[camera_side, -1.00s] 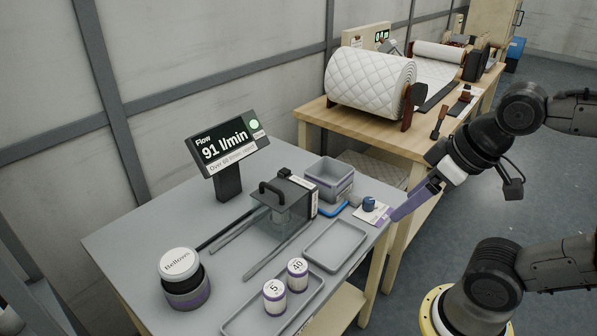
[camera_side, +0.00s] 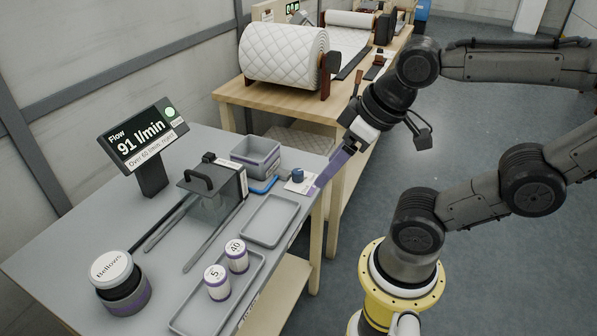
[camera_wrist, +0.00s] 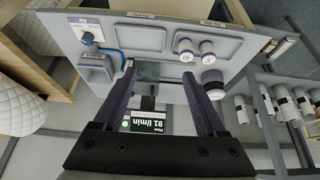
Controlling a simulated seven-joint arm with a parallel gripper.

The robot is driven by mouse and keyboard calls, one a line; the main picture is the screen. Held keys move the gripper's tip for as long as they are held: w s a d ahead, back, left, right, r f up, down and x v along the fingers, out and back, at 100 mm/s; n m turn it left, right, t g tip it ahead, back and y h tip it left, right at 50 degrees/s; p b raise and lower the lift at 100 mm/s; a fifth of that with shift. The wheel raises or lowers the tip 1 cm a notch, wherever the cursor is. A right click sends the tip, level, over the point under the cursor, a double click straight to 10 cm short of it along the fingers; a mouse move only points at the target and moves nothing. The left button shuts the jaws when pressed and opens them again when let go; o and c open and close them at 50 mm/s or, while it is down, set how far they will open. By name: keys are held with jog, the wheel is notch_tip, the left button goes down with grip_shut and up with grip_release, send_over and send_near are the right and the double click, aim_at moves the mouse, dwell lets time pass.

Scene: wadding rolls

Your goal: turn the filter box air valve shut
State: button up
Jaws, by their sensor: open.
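The air valve is a blue knob (camera_side: 298,175) on a small white labelled plate (camera_side: 306,187) at the table's right edge. In the wrist view the knob (camera_wrist: 88,38) lies at upper left, outside the fingers. The filter box (camera_side: 226,181) is dark with a black handle and clear front, left of the valve. My gripper (camera_side: 318,182), with purple fingers, appears just right of the valve plate in the side view, not touching the knob. In the wrist view its fingers (camera_wrist: 158,72) are spread with nothing gripped between them. The flow display (camera_side: 140,138) reads 91 l/min with a green light.
A grey bin (camera_side: 246,162) stands behind the filter box. An empty tray (camera_side: 262,230), a tray with two white canisters (camera_side: 237,256) and a bellows jar (camera_side: 122,292) are nearer the front. A wooden bench (camera_side: 262,96) with a quilted roll (camera_side: 284,62) is behind.

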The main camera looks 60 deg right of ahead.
jog(key=w+d+r+n, duration=0.2)
jog(key=w+r+n, duration=0.2)
jog(key=w+n, duration=0.25)
jog(key=n+g, duration=0.3)
jog(key=g, duration=0.3)
send_over(298, 171)
notch_tip(298, 171, down, 15)
jog(key=shift+m, duration=0.25)
notch_tip(298, 171, down, 14)
jog(key=shift+r, duration=0.25)
grip_shut()
